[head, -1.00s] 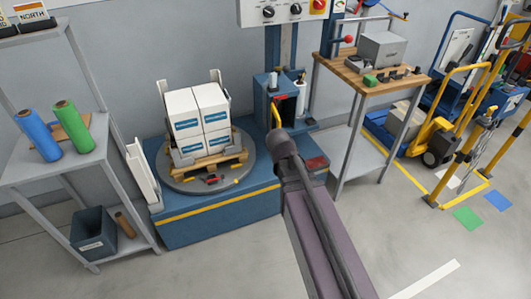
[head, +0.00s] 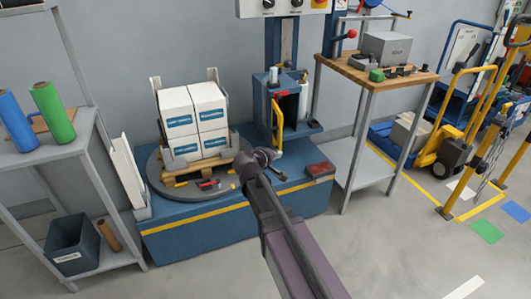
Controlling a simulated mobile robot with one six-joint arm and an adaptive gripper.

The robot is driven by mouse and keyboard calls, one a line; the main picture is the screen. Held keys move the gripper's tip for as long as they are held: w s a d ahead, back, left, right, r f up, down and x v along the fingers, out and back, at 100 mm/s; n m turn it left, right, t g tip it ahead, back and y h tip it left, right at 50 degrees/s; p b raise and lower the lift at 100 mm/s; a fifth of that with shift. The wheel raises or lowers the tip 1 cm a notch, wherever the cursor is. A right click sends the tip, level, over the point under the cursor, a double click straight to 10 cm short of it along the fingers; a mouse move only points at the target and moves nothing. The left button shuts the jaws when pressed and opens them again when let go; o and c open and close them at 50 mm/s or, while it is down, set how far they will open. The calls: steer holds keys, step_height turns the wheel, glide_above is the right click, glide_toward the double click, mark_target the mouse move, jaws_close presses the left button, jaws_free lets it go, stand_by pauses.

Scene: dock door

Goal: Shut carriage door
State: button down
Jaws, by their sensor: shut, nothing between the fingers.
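The blue film carriage (head: 262,96) sits low on the mast of the wrapping machine, in the middle of the head view. Its front shows a dark opening, so the door looks open. A yellow upright handle (head: 277,119) shows at the left of this opening; the door panel itself is seen too narrowly to tell its angle. A white film roll (head: 304,100) stands at the carriage's right side. My arm hides part of the machine base.
White boxes (head: 195,118) stand on a pallet on the round turntable (head: 163,190), left of my gripper. A workbench (head: 405,80) stands to the right. A shelf with film rolls (head: 52,114) is at the left. The floor in front is clear.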

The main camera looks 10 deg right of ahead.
mark_target(272, 129)
steer(key=w+a+f+n+t+b, duration=0.5)
steer(key=w+a+n+t+b, duration=0.1)
steer(key=a+b, duration=0.4)
steer(key=shift+w+a+f+y+b, duration=0.3)
steer(key=shift+w+f+y+b, duration=0.1)
steer(key=shift+b, duration=0.3)
steer(key=shift+d, duration=0.1)
steer(key=s+d+x, duration=0.1)
steer(key=d+x, duration=0.1)
steer(key=x, duration=1)
steer(key=shift+d, duration=0.5)
steer(key=shift+w+d, duration=0.1)
